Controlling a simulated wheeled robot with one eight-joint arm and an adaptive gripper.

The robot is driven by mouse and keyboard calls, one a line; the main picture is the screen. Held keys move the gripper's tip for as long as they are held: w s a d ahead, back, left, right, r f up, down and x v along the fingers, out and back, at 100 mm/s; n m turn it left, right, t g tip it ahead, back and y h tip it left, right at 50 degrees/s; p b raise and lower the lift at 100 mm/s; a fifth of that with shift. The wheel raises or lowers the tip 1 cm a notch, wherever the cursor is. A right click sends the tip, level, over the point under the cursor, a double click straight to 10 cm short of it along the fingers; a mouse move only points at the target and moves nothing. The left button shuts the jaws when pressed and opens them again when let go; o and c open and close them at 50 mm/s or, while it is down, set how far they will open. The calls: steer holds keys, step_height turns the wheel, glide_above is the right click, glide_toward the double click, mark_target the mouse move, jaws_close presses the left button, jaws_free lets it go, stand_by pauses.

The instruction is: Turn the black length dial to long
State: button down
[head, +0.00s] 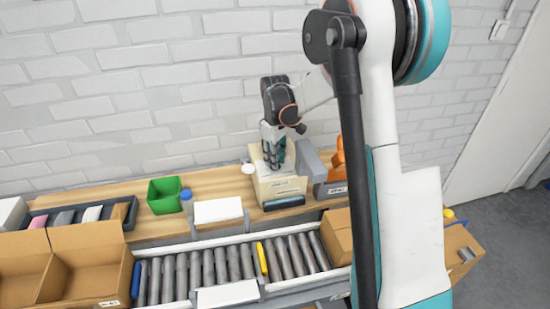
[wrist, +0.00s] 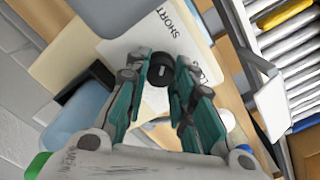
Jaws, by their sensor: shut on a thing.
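The black length dial (wrist: 160,70) is a round knob on a cream panel, seen in the wrist view between my fingertips. A short light mark shows on its face. The word SHORT is printed on the panel above it, and a partly hidden label sits to its right. My gripper (wrist: 161,77) is shut on the dial, one teal and grey finger on each side. In the head view my gripper (head: 272,157) points down at the top of the cream machine (head: 284,186) on the wooden bench. There my fingers hide the dial.
A grey upright part (head: 309,162) and an orange object (head: 339,165) stand right of the machine. A green bin (head: 165,195) is to the left. A roller conveyor (head: 215,266) runs along the front, with open cardboard boxes (head: 70,268) at its left. A brick wall is behind.

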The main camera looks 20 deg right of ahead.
steer(key=m, duration=0.4)
steer(key=shift+m, duration=0.3)
steer(key=m, duration=0.4)
steer(key=shift+m, duration=0.3)
steer(key=m, duration=0.4)
steer(key=shift+m, duration=2)
steer(key=c, duration=1.3)
jaws_free()
steer(key=shift+c, duration=0.2)
